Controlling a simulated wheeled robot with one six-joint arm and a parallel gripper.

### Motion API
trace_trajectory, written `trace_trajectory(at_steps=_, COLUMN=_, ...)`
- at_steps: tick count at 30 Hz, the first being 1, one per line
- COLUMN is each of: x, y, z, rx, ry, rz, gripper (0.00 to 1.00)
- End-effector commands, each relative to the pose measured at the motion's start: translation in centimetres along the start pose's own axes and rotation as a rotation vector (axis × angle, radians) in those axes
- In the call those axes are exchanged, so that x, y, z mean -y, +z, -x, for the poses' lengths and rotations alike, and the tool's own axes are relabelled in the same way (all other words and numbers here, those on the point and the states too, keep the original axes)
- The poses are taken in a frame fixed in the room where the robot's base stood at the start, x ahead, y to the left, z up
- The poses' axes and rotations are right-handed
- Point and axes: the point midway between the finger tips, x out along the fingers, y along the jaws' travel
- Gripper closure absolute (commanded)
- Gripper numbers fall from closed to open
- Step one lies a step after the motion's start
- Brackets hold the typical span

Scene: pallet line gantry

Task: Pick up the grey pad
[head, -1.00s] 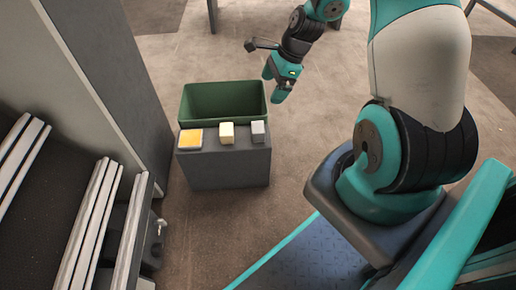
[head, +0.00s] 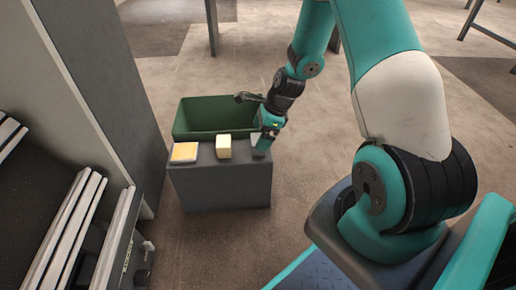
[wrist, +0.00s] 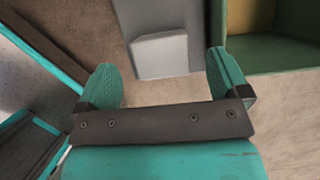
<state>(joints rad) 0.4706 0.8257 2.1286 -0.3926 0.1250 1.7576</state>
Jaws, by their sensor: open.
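The grey pad (wrist: 160,56) is a small light grey block on the grey stand (head: 220,188). In the wrist view it shows ahead, between the two fingertips in the picture, with gaps on both sides. In the head view it sits at the stand's right end (head: 258,153), mostly hidden behind my gripper. My gripper (head: 264,143) is open and over the right end of the stand. The wrist view shows its two teal fingers (wrist: 164,72) spread wide with nothing held. I cannot tell how high the fingertips are above the pad.
A cream cube (head: 224,147) and a yellow-topped pad (head: 185,152) sit left of the grey pad on the stand. A green bin (head: 200,117) stands behind. A tall grey panel (head: 105,90) and metal rails (head: 62,235) are at the left. Open floor lies to the right.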

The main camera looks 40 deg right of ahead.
Motion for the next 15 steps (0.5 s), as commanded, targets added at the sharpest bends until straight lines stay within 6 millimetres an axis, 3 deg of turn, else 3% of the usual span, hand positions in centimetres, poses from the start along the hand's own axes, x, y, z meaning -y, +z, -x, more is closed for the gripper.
trace_trajectory(at_steps=9, x=0.1, y=-0.4, z=-4.4, rx=0.000, ry=0.001, rz=0.002, gripper=0.06)
trace_trajectory(at_steps=15, x=0.1, y=-0.2, z=-5.0, rx=0.000, ry=0.000, rz=0.001, gripper=0.06)
